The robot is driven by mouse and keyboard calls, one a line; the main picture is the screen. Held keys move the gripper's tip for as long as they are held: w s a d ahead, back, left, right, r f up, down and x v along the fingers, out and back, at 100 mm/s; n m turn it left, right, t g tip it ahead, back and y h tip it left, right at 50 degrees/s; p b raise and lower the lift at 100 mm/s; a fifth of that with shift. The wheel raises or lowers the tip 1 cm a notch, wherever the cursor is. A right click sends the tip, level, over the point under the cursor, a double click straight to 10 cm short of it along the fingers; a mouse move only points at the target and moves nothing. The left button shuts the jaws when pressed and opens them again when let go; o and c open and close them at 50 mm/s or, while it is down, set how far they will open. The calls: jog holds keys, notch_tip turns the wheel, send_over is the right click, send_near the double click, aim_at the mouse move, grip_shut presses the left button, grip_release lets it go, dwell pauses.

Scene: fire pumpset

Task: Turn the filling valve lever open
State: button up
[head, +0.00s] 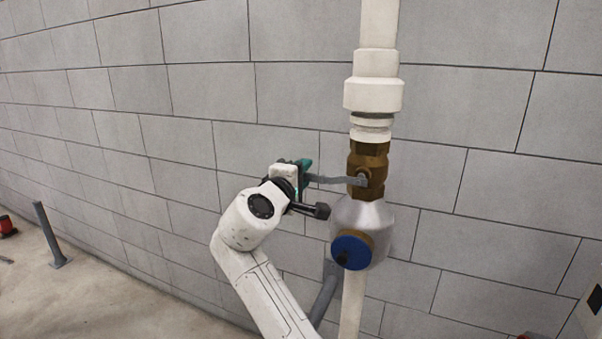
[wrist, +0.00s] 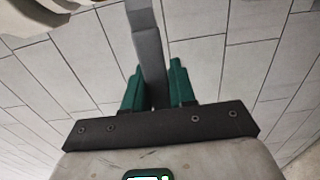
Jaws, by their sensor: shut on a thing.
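The filling valve lever (head: 336,180) is a flat grey bar. It points left, roughly level, from the brass valve body (head: 368,166) on the white vertical pipe. My gripper (head: 306,172) is at the lever's left, outer end. In the wrist view, the lever (wrist: 149,58) runs between the two green fingers of my gripper (wrist: 158,88), which are shut on it. The head view partly hides the fingers behind my wrist, and the lever's outer end is covered there.
Below the valve is a silver fitting (head: 375,222) with a blue round cap (head: 352,251), just right of my wrist. A grey block wall (head: 480,110) stands close behind. A grey post (head: 46,232) stands at the far left; the floor (head: 110,290) between is clear.

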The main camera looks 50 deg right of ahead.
grip_shut()
jog(key=shift+r, duration=0.1)
